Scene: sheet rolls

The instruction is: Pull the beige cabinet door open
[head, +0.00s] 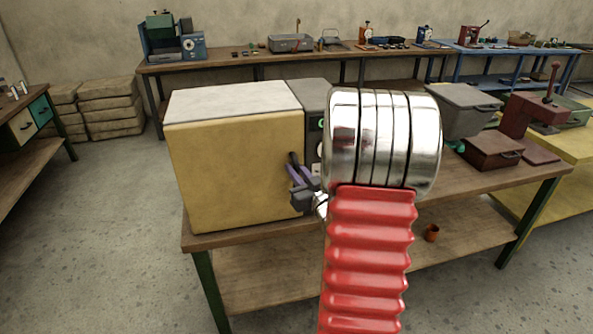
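The beige cabinet (235,185) is a box with a pale top, standing on the left end of a wooden bench. Its yellowish-beige front door looks shut, with no gap that I can make out. A small dark handle (294,160) is near the door's right edge. My gripper (298,180), with dark and purplish fingers, is right at the handle, in front of the door's lower right part. The fingers overlap the handle in this view. I cannot tell whether they touch it or close around it. My red and chrome arm hides what is right of the gripper.
The wooden bench (215,240) has a lower shelf with an orange cup (432,232). A grey box (465,108) and a red press (528,120) stand to the right. Open floor (110,220) lies to the left, before a drawer bench (28,130).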

